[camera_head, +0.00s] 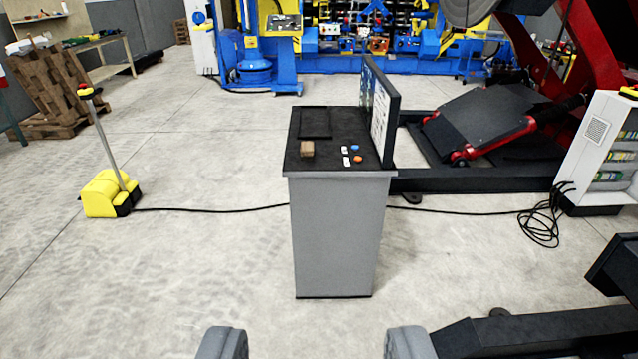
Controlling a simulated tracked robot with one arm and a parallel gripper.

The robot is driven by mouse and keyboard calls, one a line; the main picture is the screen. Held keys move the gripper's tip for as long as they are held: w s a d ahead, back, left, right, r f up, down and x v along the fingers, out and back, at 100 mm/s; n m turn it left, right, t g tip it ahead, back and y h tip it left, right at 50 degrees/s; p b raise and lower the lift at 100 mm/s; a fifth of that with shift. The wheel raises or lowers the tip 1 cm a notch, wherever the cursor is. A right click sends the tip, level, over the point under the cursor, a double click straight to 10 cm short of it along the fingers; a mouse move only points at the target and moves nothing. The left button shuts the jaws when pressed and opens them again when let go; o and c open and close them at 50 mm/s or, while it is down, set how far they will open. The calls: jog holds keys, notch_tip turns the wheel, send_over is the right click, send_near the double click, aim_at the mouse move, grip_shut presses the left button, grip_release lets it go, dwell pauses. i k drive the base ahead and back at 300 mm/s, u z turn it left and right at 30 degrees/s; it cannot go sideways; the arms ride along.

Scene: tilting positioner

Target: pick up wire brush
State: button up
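A small brown, block-shaped thing (307,148) lies on the dark top of the grey console (335,235), near its left front edge. It may be the wire brush, but its bristles cannot be made out. My gripper (315,345) shows at the bottom edge as two grey fingertips set wide apart. It is open, with only floor visible between the fingers. It is in front of the console and apart from it.
A dark upright panel (380,115) stands on the console's right side. A cable (215,210) crosses the floor from a yellow foot pedal (108,193). A red and black positioner (480,125) and white cabinet (598,150) stand right. Pallets (55,90) stand back left. Left floor is mostly clear.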

aim_at(307, 150)
jog(key=u, duration=0.05)
jog(key=i, duration=3.25)
jog(key=z, duration=0.05)
